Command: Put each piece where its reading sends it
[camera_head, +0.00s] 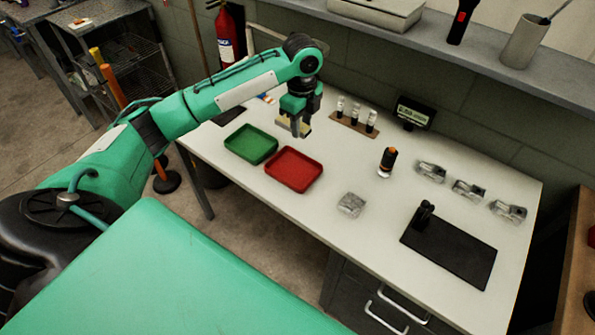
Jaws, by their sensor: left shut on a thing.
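My left gripper (297,128) reaches in from the left and points down above the back left of the white table. It is shut on a small pale yellowish piece (306,127), mostly hidden by the fingers. A green tray (250,144) and a red tray (294,170) lie in front of it, both empty. Silvery pieces stand at the right: one (430,171), a second (467,190) and a third (507,211) in a row. Another silvery piece (351,204) lies alone near the front edge. A small display (413,112) stands at the back; its text is unreadable. My right gripper is out of view.
A black plate with a small stand (460,252) lies at the front right. A black and orange cylinder (387,160) stands mid-table. A wooden rack (355,127) holds three small vials near my gripper. A shelf (480,60) runs along the wall. The table between these is clear.

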